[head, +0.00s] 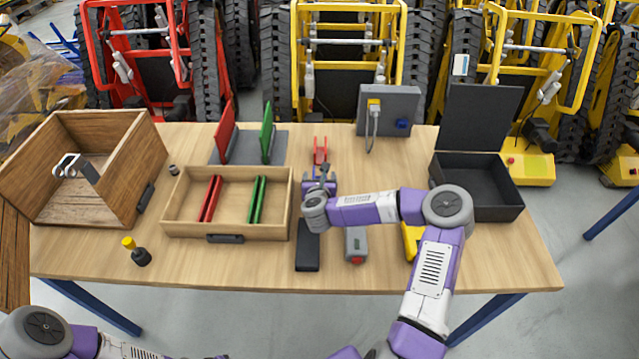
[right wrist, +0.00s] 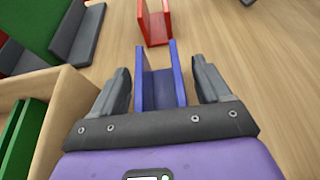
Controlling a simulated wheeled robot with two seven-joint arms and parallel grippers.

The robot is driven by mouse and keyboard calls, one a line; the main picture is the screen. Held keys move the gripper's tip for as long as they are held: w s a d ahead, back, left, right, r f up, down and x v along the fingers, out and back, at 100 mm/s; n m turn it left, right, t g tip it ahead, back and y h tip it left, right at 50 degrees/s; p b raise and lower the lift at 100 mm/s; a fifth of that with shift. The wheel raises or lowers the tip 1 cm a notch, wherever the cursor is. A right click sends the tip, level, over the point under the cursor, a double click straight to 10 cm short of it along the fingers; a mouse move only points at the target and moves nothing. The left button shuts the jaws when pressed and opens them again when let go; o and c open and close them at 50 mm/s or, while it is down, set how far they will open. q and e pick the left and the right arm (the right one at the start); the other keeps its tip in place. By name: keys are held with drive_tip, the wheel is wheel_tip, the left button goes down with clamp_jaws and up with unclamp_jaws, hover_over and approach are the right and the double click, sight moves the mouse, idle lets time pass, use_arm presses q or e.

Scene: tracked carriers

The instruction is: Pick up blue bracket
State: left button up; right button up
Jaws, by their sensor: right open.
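The blue bracket (right wrist: 145,92) is an upright U-shaped piece with two side walls. It stands on the wooden table just in front of the red bracket (right wrist: 155,22). My right gripper (right wrist: 162,78) is open, with one finger on each side of the blue bracket and a gap showing at each side. In the head view my right gripper (head: 322,178) is over the blue bracket and hides much of it; the red bracket (head: 320,150) shows just behind. My left gripper is out of view; only part of my left arm shows at the bottom left.
A wooden tray (head: 180,222) with red and green pieces lies left of my right gripper. A divider stand (head: 245,150) is behind it. An open wooden box (head: 120,160) is at the left, an open black case (head: 480,190) at the right. A dark block (head: 307,252) lies in front.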

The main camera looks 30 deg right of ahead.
drive_tip(key=shift+r, duration=0.1)
drive_tip(key=c, duration=1.3)
